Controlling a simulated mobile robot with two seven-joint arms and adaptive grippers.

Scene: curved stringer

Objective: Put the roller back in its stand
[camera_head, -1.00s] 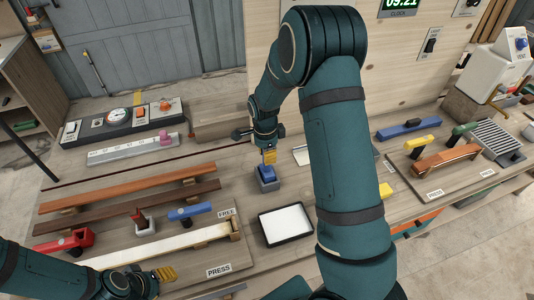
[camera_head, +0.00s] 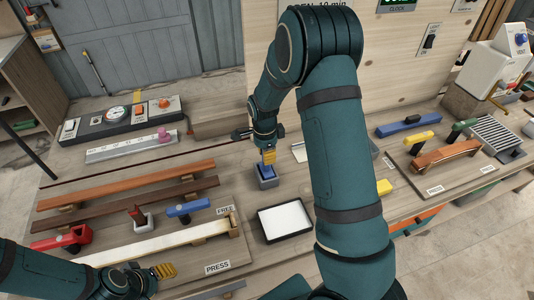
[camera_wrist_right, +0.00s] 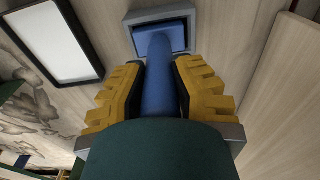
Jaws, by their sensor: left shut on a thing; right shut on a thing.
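The roller (camera_wrist_right: 158,85) shows in the right wrist view as a blue handle running forward between the fingers. My right gripper (camera_wrist_right: 160,95) is shut on it. Its front end meets the blue inside of a grey square-rimmed stand (camera_wrist_right: 128,27); whether it is fully seated I cannot tell. In the head view the right gripper (camera_head: 269,157) points down, directly over the grey and blue stand (camera_head: 268,182). My left gripper (camera_head: 164,271) is low at the left, near the pale board; its fingers are closed together, and what they hold is not visible.
A white tray with a black rim (camera_head: 285,220) lies just in front of the stand. A pale strip (camera_head: 150,243), wooden strips (camera_head: 130,183), a red clamp (camera_head: 64,239) and a blue clamp (camera_head: 188,208) lie left. A yellow block (camera_head: 384,187) lies right of my right arm.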

